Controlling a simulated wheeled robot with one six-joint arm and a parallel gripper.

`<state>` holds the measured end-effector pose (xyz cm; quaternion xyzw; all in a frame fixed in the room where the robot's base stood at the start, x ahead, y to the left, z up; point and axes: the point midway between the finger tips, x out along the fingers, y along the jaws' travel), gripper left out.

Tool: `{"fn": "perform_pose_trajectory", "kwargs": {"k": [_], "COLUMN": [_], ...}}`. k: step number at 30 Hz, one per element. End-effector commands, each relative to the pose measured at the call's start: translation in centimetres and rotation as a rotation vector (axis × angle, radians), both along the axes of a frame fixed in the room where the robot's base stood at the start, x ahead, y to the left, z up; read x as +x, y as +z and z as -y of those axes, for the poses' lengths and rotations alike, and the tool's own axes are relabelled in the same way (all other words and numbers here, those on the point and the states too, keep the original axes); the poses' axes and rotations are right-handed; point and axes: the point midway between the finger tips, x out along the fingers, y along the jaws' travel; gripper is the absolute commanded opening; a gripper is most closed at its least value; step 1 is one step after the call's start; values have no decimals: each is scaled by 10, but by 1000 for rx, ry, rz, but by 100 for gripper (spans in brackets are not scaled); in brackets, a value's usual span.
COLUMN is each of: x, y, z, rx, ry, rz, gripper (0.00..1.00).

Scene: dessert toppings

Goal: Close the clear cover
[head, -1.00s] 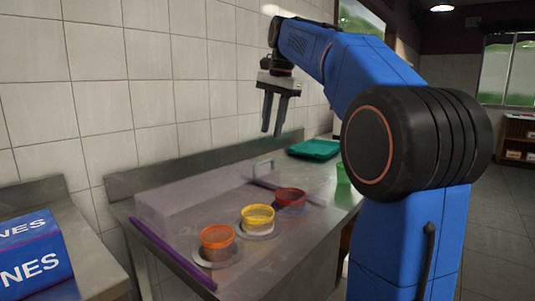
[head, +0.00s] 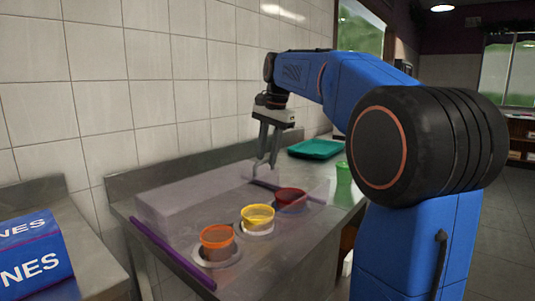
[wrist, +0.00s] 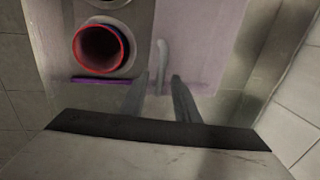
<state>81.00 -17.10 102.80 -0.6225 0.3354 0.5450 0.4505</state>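The clear cover (head: 185,195) is a see-through box shape on the metal counter, behind the row of topping cups. It has purple strips (head: 172,253) at its edges. Its pale handle (wrist: 162,62) shows in the wrist view, roughly in line with the gap between my fingertips. My gripper (head: 265,168) is open and empty, pointing down over the far end of the cover; its two fingers stand apart in the wrist view (wrist: 160,78). In the head view my fingers overlap the handle area, and I cannot tell whether they touch it.
An orange cup (head: 217,236), a yellow cup (head: 257,213) and a red cup (head: 290,195) sit in a row on the counter. A teal tray (head: 316,149) and a green cup (head: 343,180) are at the far end. A tiled wall stands behind; a blue box (head: 35,258) is at left.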

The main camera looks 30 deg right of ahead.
Motion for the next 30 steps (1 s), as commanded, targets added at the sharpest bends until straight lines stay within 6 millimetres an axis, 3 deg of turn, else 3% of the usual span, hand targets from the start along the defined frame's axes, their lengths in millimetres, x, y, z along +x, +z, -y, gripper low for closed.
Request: {"fn": "perform_pose_trajectory", "kwargs": {"k": [1,3,14,30], "x": [0,0,-10,-117], "y": [0,0,0,0], "z": [0,0,4,48], "rx": [0,0,-1,0], "ry": [0,0,-2,-5], "rz": [0,0,0,0], "gripper": [17,1,0,0]}}
